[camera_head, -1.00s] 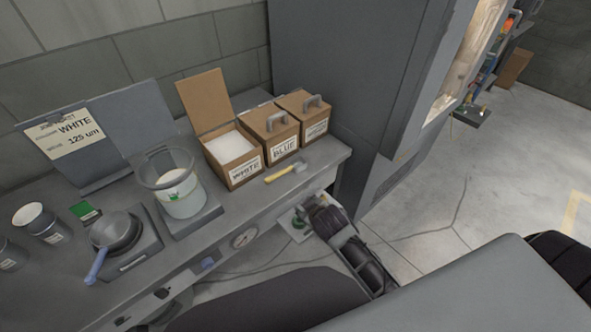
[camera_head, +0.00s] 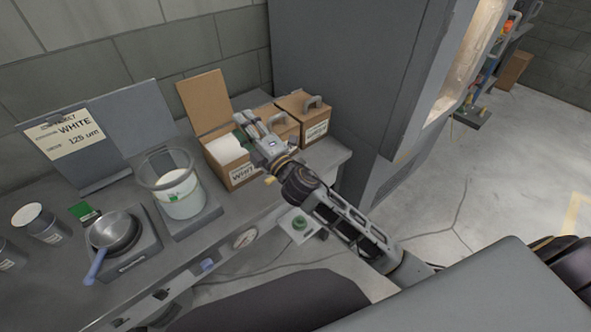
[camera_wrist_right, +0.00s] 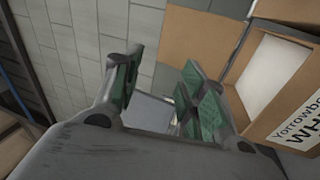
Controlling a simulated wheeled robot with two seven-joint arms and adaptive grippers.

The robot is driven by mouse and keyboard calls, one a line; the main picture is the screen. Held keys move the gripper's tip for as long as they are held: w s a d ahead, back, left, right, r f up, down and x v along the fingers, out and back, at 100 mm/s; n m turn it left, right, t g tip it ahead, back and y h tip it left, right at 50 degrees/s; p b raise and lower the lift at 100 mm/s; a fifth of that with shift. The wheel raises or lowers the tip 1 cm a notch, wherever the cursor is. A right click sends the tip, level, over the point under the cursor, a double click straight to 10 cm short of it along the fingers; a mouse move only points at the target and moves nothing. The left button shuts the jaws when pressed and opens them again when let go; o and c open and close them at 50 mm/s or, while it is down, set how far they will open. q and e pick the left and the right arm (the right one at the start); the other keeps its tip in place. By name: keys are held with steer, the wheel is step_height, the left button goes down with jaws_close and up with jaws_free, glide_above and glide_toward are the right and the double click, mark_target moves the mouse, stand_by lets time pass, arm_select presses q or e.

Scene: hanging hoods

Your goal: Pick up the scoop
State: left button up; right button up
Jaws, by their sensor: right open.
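The scoop (camera_head: 270,180) lies on the bench in front of the boxes. Only a bit of its yellow handle shows in the head view; my right arm hides the rest. I cannot make it out in the wrist view. My right gripper (camera_head: 247,138) is over the open box marked WHITE (camera_head: 217,163), above and beyond the scoop. Its green-padded fingers are spread and empty in the wrist view (camera_wrist_right: 165,98). My left gripper is not in view.
Two closed cardboard boxes with grey handles, one at the right (camera_head: 303,118), stand beside the open box. A clear container (camera_head: 180,195) stands on a scale. A pan with a blue handle (camera_head: 115,232) sits further left. A grey cabinet (camera_head: 345,80) borders the bench.

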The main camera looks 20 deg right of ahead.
steer(key=s+a+r+n+g+y, duration=0.25)
steer(key=a+n+g+y, duration=0.2)
steer(key=n, duration=0.35)
steer(key=s+a+r+n+g+y, duration=0.25)
steer(key=a+n+y, duration=0.35)
steer(key=n, duration=0.3)
steer(key=s+a+f+n+g+h, duration=0.35)
steer(key=f+n+g, duration=0.25)
steer(key=n+g, duration=0.55)
steer(key=w+d+f+n+h, duration=0.2)
steer(key=d+h, duration=0.2)
steer(key=d, duration=0.4)
steer(key=w+d+f+n+t+h, duration=0.1)
steer(key=w+d+f+n+h, duration=0.1)
steer(key=d+h, duration=0.3)
steer(key=w+d+f+n+h, duration=0.2)
steer(key=d+f+n+h, duration=0.2)
steer(key=d, duration=0.8)
steer(key=shift+w+d+h+b, duration=0.3)
steer(key=shift+w+h+b, duration=0.1)
steer(key=shift+h, duration=0.2)
steer(key=shift+f, duration=0.1)
